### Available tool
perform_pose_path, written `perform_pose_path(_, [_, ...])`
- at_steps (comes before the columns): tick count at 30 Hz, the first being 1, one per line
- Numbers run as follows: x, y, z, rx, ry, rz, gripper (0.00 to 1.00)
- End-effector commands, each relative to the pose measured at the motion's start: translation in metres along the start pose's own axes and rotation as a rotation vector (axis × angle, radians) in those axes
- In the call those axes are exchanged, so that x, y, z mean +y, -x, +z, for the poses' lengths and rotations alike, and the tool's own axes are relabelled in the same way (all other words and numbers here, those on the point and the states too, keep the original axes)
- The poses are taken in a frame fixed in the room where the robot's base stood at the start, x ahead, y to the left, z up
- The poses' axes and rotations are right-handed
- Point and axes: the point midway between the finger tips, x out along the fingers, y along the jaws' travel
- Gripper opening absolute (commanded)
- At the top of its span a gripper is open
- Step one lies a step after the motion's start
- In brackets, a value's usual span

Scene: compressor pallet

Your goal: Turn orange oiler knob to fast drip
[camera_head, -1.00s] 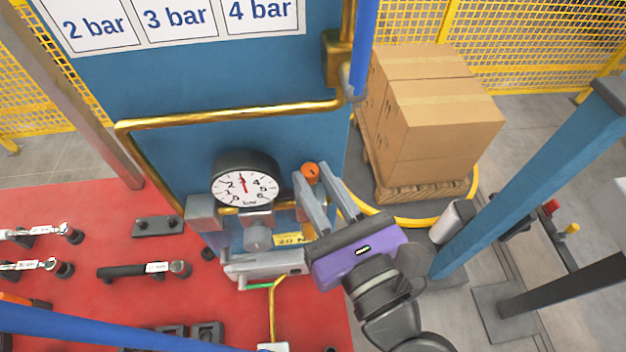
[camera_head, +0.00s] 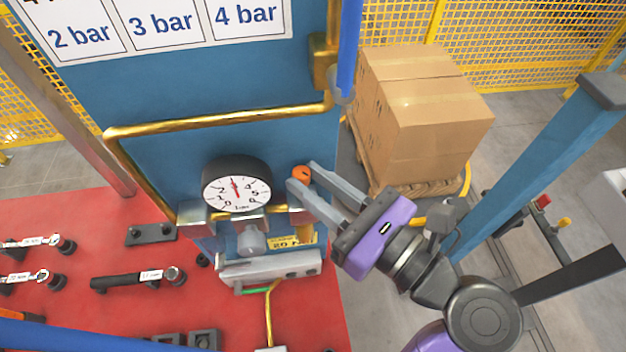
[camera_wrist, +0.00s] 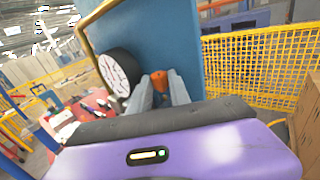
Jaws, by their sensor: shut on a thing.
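The orange oiler knob (camera_head: 302,173) sits on the blue panel, right of the pressure gauge. My gripper (camera_head: 303,178), with a purple body and grey fingers, reaches it from the right and is shut on it, one finger on each side. In the wrist view the orange knob (camera_wrist: 176,79) shows between the two fingertips (camera_wrist: 161,82), which hide part of it. The knob's drip setting cannot be read.
The round gauge (camera_head: 236,186) is just left of my fingers. A brass pipe (camera_head: 220,120) runs above. A blue post (camera_head: 540,165) stands right of my arm. Cardboard boxes (camera_head: 425,120) stand on a pallet behind. Several tools lie on the red surface (camera_head: 60,215).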

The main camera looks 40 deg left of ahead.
Motion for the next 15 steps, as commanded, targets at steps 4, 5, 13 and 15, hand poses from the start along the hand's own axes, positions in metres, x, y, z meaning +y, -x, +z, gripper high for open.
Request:
perform_pose_path(4, [0.0003,-0.0005,0.0013,-0.003,0.0,0.003,0.0])
perform_pose_path(5, [0.0004,-0.0006,0.0014,-0.004,0.0,0.003,0.0])
perform_pose_path(13, [0.0004,-0.0007,0.0018,-0.005,0.0,0.002,0.32])
perform_pose_path(15, [0.0003,-0.0006,0.0016,-0.004,0.0,0.002,0.32])
